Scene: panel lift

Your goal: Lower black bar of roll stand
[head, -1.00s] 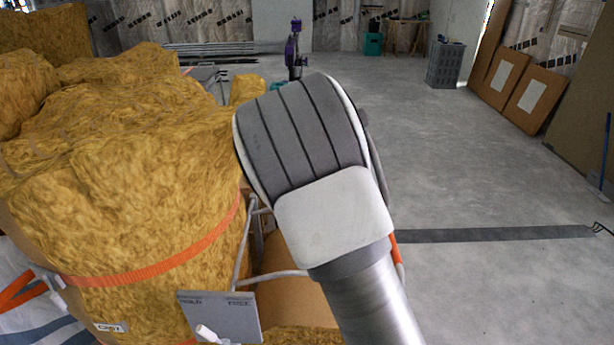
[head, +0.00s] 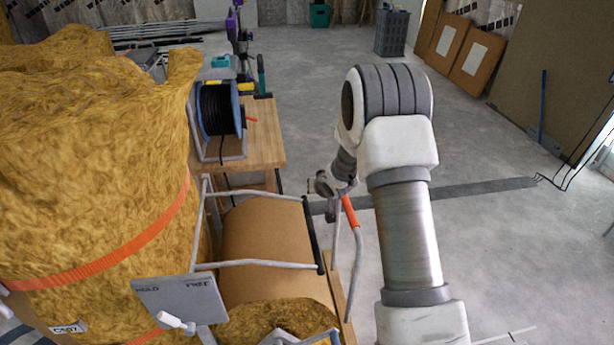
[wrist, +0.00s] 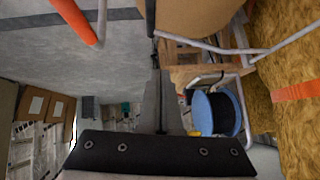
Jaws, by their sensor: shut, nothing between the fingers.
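The roll stand holds a brown roll (head: 265,240) between pale grey arms. Its black bar (head: 313,236) joins the ends of these arms, raised along the roll's right side. In the wrist view the dark bar (wrist: 150,18) shows at the top, beside the brown roll (wrist: 195,14). My gripper (head: 322,186) is near the bar's far end in the head view, partly hidden by my wrist. In the wrist view my gripper (wrist: 161,78) is shut and empty, with its tips pointing toward the bar. I cannot tell whether they touch.
A grey tube with an orange sleeve (head: 350,211) stands right of the bar. Beyond the stand, a blue cable reel (head: 217,110) sits on a wooden bench (head: 264,135). Yellow insulation (head: 90,170) with orange straps fills the left. The concrete floor at right is mostly clear.

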